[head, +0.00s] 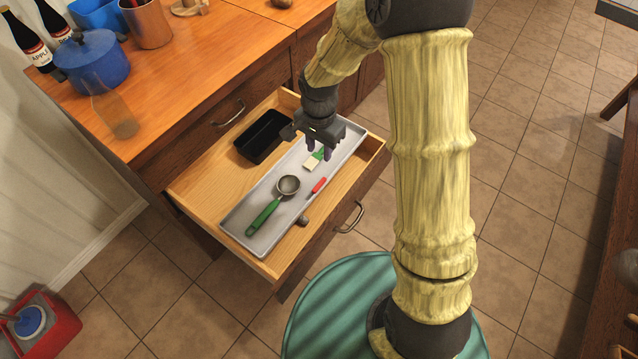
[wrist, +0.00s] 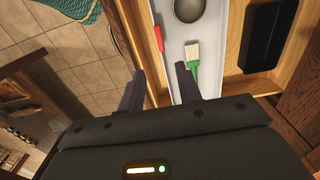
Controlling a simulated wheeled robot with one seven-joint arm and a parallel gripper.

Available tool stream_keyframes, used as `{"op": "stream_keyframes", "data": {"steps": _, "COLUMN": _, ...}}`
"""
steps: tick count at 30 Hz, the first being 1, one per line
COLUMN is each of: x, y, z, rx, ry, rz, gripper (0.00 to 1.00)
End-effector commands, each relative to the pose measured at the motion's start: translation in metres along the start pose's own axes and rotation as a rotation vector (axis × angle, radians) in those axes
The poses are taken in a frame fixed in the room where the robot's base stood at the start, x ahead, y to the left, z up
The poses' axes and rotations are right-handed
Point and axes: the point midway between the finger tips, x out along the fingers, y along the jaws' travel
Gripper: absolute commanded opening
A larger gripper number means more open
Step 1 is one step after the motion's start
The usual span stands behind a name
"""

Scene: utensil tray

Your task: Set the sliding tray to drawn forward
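The sliding tray (head: 238,222) is a long, shallow grey tray in an open wooden drawer (head: 190,187). Bare wood shows behind it and a narrower bare strip shows between it and the drawer front. A small dark knob (head: 303,220) is at its front edge. The tray also shows in the wrist view (wrist: 175,20). My gripper (head: 319,151) is above the tray's right end, close to a brush with a green handle (head: 312,162). In the wrist view its fingers (wrist: 160,80) are apart with nothing between them. Whether they touch the tray is unclear.
A green-handled strainer (head: 265,216) and a red-handled utensil (head: 318,186) lie in the tray. A black bin (head: 262,137) sits behind the tray in the drawer. A blue pot (head: 92,62), bottles and a copper container (head: 148,24) stand on the counter. The drawer handle (head: 350,217) projects forward.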

Motion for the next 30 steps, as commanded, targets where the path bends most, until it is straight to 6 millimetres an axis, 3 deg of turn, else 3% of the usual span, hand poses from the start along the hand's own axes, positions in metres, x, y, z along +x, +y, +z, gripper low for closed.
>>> {"op": "stream_keyframes", "data": {"steps": 30, "x": 0.162, "y": 0.001, "z": 0.001, "rx": -0.002, "ry": -0.001, "rz": 0.002, "gripper": 0.35}}
